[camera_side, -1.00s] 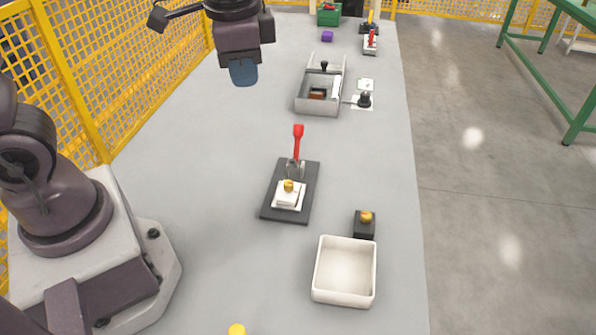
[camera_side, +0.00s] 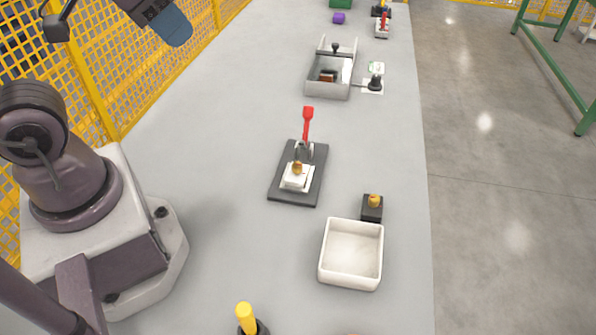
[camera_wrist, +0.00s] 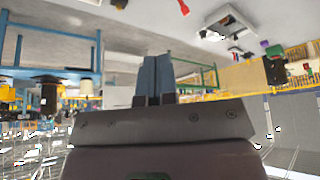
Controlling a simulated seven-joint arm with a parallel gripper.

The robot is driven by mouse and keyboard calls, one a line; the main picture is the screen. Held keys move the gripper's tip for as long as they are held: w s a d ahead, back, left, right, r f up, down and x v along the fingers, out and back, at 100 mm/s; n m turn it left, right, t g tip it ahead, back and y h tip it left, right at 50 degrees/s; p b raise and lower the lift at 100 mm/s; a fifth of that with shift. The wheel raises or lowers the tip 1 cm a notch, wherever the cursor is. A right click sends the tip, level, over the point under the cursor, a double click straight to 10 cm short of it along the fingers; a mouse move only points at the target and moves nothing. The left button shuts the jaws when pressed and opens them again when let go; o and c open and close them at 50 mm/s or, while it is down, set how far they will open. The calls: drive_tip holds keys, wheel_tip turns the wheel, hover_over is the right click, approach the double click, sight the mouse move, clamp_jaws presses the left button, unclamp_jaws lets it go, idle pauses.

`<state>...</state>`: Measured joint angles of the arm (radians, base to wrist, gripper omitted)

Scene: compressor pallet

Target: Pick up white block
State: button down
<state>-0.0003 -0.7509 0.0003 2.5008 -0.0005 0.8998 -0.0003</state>
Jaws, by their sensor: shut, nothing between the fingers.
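The white block (camera_side: 295,182) with a gold knob on top sits on a dark base plate (camera_side: 283,195), in front of an upright red-handled clamp (camera_side: 308,125). It lies near the middle of the side view. I cannot make it out in the wrist view. My gripper (camera_side: 174,27) is high at the top left of the side view, tilted, and well away from the block. Its blue fingers (camera_wrist: 155,77) are together and empty in the wrist view.
An empty white bin (camera_side: 352,222) stands at the front right, by a dark block with a gold knob (camera_side: 373,207). A yellow peg (camera_side: 246,318) is at the front. The table's left middle is clear.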

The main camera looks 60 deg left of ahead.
drive_tip(key=shift+c, duration=0.9)
unclamp_jaws()
drive_tip(key=shift+f, duration=0.1)
drive_tip(key=m+g, duration=0.6)
drive_tip(key=m, duration=1.3)
hover_over(297, 164)
drive_tip(key=f, duration=2.6)
drive_tip(key=shift+s+d+f, duration=0.15)
drive_tip(key=shift+d+f, duration=0.1)
drive_tip(key=shift+d, duration=0.1)
drive_tip(key=shift+a+f, duration=0.15)
drive_tip(key=shift+f, duration=1.3)
drive_tip(key=shift+a+f, duration=0.15)
drive_tip(key=shift+f, duration=1.3)
